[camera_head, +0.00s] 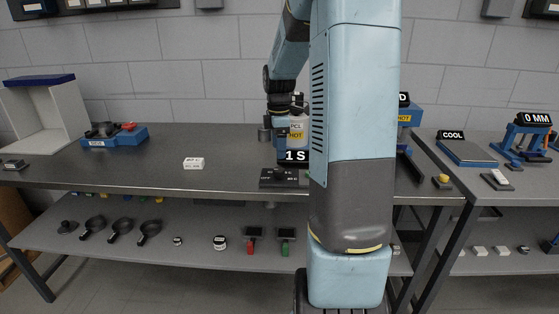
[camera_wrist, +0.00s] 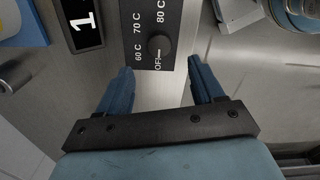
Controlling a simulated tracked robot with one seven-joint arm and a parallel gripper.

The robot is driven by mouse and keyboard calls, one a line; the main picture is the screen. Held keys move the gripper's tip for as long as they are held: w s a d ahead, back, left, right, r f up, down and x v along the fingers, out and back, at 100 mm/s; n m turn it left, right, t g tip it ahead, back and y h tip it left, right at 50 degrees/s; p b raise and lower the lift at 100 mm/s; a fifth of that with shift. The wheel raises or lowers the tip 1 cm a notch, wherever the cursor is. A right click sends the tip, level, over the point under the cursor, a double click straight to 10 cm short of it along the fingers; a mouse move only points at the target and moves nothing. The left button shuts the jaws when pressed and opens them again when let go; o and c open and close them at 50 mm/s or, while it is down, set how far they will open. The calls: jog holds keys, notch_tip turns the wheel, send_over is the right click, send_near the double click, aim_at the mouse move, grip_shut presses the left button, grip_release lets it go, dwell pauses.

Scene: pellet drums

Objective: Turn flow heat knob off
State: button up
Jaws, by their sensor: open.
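A round black knob (camera_wrist: 159,45) sits on a dark panel (camera_wrist: 140,10) in the wrist view. White labels around it read 60 C, 70 C, 80 C and OFF, with OFF on the side nearest my gripper. A short white line shows between the knob and OFF; I cannot tell for sure which setting the knob points to. My gripper (camera_wrist: 161,67) is open and empty, its two blue fingers apart on either side of the panel's near end, short of the knob. In the head view my arm hides part of the dispenser area.
A display reading 1 S (camera_head: 296,156) stands at the worktop's front, below a label reading PCL HOT (camera_head: 296,130). A white block (camera_head: 193,163) and a blue device (camera_head: 113,136) are to the left. A COOL display (camera_head: 451,135) stands right.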

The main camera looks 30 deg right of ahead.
jog(key=shift+r, duration=2.05)
